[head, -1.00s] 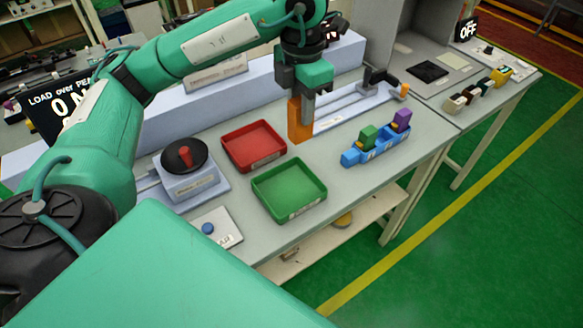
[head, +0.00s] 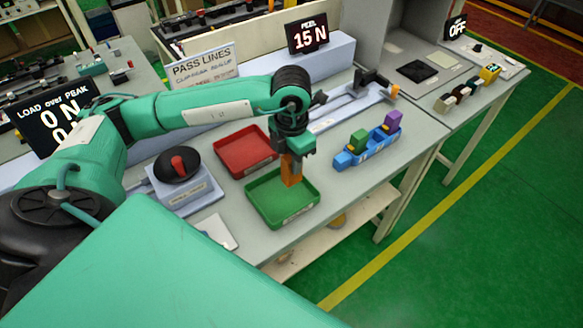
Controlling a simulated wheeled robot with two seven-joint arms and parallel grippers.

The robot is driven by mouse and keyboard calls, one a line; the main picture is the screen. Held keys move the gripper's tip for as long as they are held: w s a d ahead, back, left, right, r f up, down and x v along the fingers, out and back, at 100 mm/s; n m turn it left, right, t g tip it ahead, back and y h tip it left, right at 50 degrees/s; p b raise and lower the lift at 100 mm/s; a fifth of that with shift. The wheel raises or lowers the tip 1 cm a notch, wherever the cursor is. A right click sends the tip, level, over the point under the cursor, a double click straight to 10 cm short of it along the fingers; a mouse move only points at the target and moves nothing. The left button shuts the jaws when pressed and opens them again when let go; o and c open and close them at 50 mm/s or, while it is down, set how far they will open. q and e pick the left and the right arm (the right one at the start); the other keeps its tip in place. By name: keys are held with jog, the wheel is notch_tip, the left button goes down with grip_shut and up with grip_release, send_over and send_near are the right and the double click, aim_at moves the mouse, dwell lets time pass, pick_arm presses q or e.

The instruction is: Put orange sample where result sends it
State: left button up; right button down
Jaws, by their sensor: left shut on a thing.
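The orange sample (head: 291,171) is an upright block in my left gripper (head: 290,155), which is shut on it. It is over the green tray (head: 262,213), near that tray's back right part; I cannot tell whether it touches the tray floor. The red tray (head: 240,165) behind and left is empty. A display reads PEEL 15 N (head: 308,36). A PASS LINES sign (head: 203,68) stands left of it, its lower lines too small to read. A blue rack (head: 352,160) holds a green block (head: 358,141) and a purple block (head: 393,122). My right gripper is not in view.
A device with a black disc and red knob (head: 180,165) stands left of the trays. A slide rig (head: 345,105) lies behind the rack. A second bench with small blocks (head: 456,97) is at right.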

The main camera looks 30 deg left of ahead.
pick_arm(q)
jog(key=shift+f, duration=0.6)
notch_tip(320, 180, down, 2)
jog(key=shift+f+p, duration=0.25)
jog(key=shift+p, duration=0.2)
jog(key=shift+f, duration=0.5)
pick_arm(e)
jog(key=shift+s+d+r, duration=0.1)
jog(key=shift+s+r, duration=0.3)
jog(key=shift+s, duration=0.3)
pick_arm(q)
jog(key=shift+f, duration=0.15)
jog(key=o, duration=1)
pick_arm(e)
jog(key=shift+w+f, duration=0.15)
